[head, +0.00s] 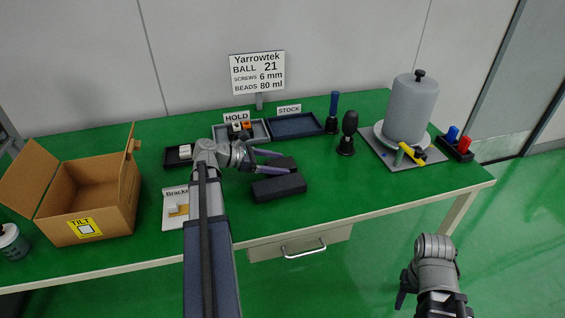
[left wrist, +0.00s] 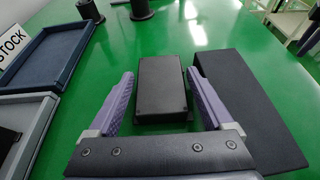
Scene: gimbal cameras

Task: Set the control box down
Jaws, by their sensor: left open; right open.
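The control box, a small black box with side flanges (left wrist: 161,82), sits on the green table between the spread fingers of my left gripper (head: 267,161). Green shows between the box and both fingers in the left wrist view, so they look apart from it. In the head view the box (head: 288,162) is partly hidden by the fingers. A longer dark block (head: 279,188) lies just in front of it; it is at the right in the left wrist view (left wrist: 245,95). My right gripper (head: 404,291) is over the floor in front of the table, with no object seen in it.
Behind are the grey HOLD tray (head: 259,139) with small items and the empty blue STOCK tray (head: 293,126). Two dark upright tools (head: 347,135) stand right of them. An open carton (head: 100,205) is at left, a grey cylinder (head: 410,108) at right. Table at the right front is clear.

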